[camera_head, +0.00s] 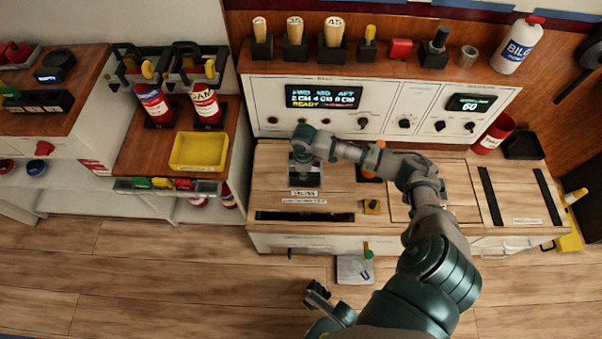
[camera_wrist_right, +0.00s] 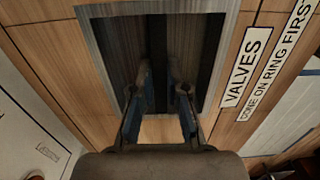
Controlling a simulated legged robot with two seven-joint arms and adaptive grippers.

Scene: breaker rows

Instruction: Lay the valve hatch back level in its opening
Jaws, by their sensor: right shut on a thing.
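My right gripper (camera_head: 303,160) points down over the left part of the wooden bench top, at the grey-framed valve opening (camera_head: 292,180). In the right wrist view the metal-framed opening (camera_wrist_right: 94,34) looks dark inside, with a darker band down its middle. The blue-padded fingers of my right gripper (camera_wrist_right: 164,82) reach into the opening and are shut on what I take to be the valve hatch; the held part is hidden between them. How far the hatch tilts cannot be told. What seems to be my left gripper (camera_head: 317,294) is low in the head view, away from the bench.
A VALVES label (camera_wrist_right: 246,68) lies beside the opening. A control panel (camera_head: 380,107) stands behind. A yellow tray (camera_head: 199,151) sits on the left cabinet.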

